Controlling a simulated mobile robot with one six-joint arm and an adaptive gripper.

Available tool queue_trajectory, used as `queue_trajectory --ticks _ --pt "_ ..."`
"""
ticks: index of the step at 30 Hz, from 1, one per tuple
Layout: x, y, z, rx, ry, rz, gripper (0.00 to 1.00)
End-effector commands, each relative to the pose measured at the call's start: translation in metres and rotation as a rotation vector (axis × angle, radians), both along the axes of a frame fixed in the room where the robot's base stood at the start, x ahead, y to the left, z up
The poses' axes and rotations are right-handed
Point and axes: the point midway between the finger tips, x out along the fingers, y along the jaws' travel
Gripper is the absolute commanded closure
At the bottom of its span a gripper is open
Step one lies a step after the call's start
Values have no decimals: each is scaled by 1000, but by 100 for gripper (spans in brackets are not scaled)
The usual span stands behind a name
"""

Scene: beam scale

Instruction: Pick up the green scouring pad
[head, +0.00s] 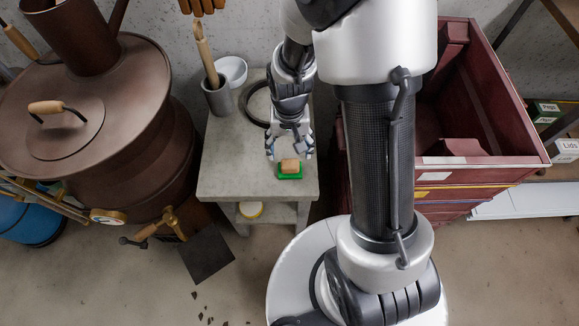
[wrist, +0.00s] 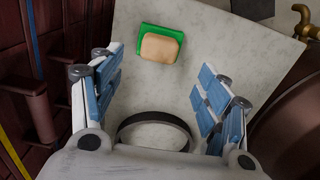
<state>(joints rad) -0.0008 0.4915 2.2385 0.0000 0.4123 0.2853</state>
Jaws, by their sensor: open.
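The green scouring pad (head: 286,176) lies flat on the grey table (head: 232,160), near its front edge. A tan block (head: 290,166) rests on top of the pad and covers much of it. In the wrist view the green pad (wrist: 148,30) shows as a rim around the tan block (wrist: 159,48), beyond my fingertips. My gripper (head: 289,153) is open and empty, just behind the pad in the head view. In the wrist view its blue-padded fingers (wrist: 158,95) are spread wide on both sides, with the pad between their directions but apart from them.
A dark ring (head: 256,104) lies on the table behind my gripper. A grey cup (head: 217,97) with a wooden-handled tool and a white bowl (head: 232,71) stand at the back. Dark red crates (head: 480,162) are at the right, a brown metal vessel (head: 150,150) at the left.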

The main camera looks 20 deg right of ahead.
Motion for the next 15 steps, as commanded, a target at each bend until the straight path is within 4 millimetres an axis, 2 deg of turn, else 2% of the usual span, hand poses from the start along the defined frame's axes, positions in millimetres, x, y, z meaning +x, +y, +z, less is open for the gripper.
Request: queue_trajectory --ticks 1,4,11,15 --pt "-1 0 -14 0 3 0 31" --pt "-1 0 -29 0 2 0 31" --pt "0 0 -40 0 -1 0 31" --pt "-2 0 -55 0 2 0 31"
